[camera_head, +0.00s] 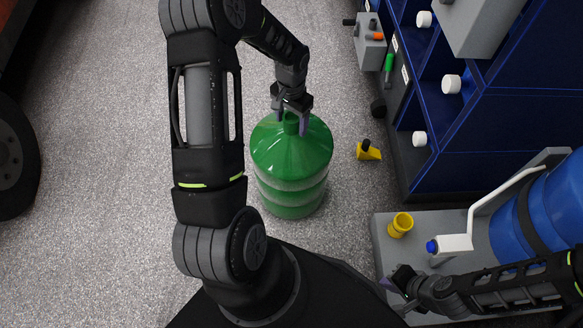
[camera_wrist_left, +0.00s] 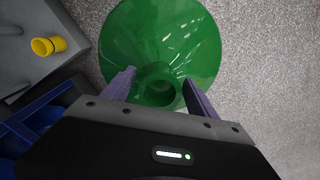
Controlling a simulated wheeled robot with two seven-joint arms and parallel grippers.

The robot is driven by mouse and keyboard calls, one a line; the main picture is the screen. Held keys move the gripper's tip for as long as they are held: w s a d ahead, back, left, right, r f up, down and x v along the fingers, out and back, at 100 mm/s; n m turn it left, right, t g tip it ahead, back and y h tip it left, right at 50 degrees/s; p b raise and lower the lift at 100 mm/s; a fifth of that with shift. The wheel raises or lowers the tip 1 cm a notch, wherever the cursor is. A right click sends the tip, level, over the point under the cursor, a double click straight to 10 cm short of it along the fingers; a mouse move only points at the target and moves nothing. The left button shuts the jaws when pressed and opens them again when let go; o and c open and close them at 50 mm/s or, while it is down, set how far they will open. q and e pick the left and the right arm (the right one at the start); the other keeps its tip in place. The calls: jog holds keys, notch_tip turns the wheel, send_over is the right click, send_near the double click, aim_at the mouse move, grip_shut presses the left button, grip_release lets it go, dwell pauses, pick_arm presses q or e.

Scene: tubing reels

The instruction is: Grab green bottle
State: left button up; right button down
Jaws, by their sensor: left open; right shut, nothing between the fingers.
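A large green bottle (camera_head: 291,158) stands upright on the grey floor in the middle of the head view. My left gripper (camera_head: 291,122) is over its top, fingers pointing down on either side of the neck. In the left wrist view the green bottle (camera_wrist_left: 165,40) fills the upper middle, and its round neck opening lies between the two purple fingers of my left gripper (camera_wrist_left: 160,88). The fingers are open with gaps beside the neck. My right gripper (camera_head: 392,285) is shut and empty at the lower right, by the grey platform.
A blue shelf unit (camera_head: 500,120) with white knobs stands at the right. A yellow object (camera_head: 368,151) lies on the floor near it. A grey platform (camera_head: 385,236) holds a yellow cup (camera_head: 400,225) and a blue barrel (camera_head: 545,215). A wheel (camera_head: 12,160) is at the left; floor between is clear.

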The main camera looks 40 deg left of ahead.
pick_arm(q)
jog(key=shift+c, duration=0.5)
grip_shut()
dwell(0.6)
jog(key=shift+r, duration=0.1)
